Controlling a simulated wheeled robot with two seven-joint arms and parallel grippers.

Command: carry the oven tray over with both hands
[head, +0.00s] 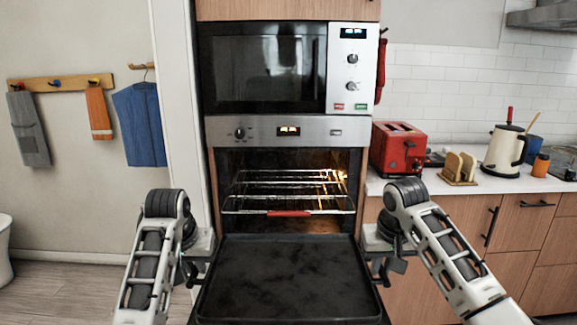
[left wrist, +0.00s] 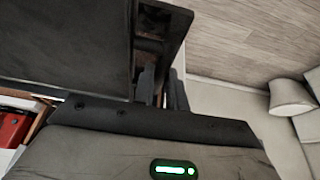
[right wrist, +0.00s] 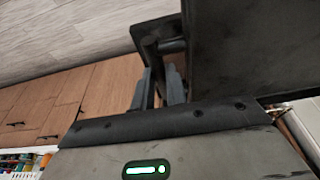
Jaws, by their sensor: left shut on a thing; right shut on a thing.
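The oven tray (head: 290,279) is a wide black tray with a low rim, held out in front of the open oven (head: 290,160). Its dark, blotchy surface carries nothing that I can see. My left gripper (head: 196,271) is shut on the tray's left handle, and my right gripper (head: 384,268) is shut on the right handle. The left wrist view shows the tray (left wrist: 70,40) and its handle between my fingers (left wrist: 160,86). The right wrist view shows the tray (right wrist: 245,50) and the other handle at my fingers (right wrist: 160,86).
A wire rack (head: 250,190) with a red grip (head: 289,213) sits in the lit oven. A microwave (head: 265,70) is above. The right counter holds a red toaster (head: 398,149), a toast rack (head: 459,168) and a kettle (head: 504,150). Floor at left (head: 70,290) is clear.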

